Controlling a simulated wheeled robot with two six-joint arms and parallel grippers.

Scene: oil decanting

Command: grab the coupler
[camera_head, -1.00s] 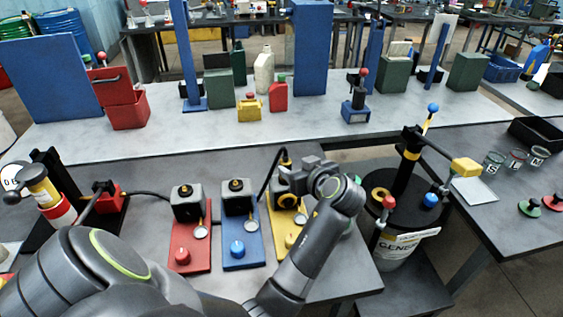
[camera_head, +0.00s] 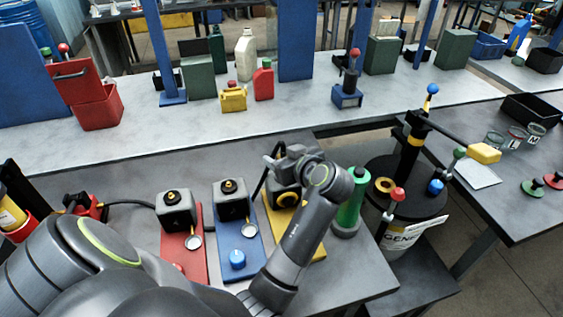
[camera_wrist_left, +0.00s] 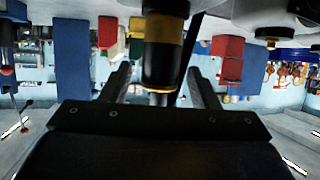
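The coupler (camera_wrist_left: 162,60), a dark cylinder with a yellow band, stands between the two fingers of my left gripper (camera_wrist_left: 160,85) in the left wrist view. The fingers are apart, with a gap on each side of the coupler. In the head view my left gripper (camera_head: 276,158) is at the top of the yellow-based station (camera_head: 310,247). It hides the coupler there. A black hose (camera_head: 259,187) shows beside it. My right gripper is not in view.
Red (camera_head: 184,258) and blue (camera_head: 239,256) stations stand left of the yellow one. A green cylinder (camera_head: 350,212) stands close to the right of my left wrist. A drum with a black top (camera_head: 407,207) is farther right. The pale bench behind has clear room.

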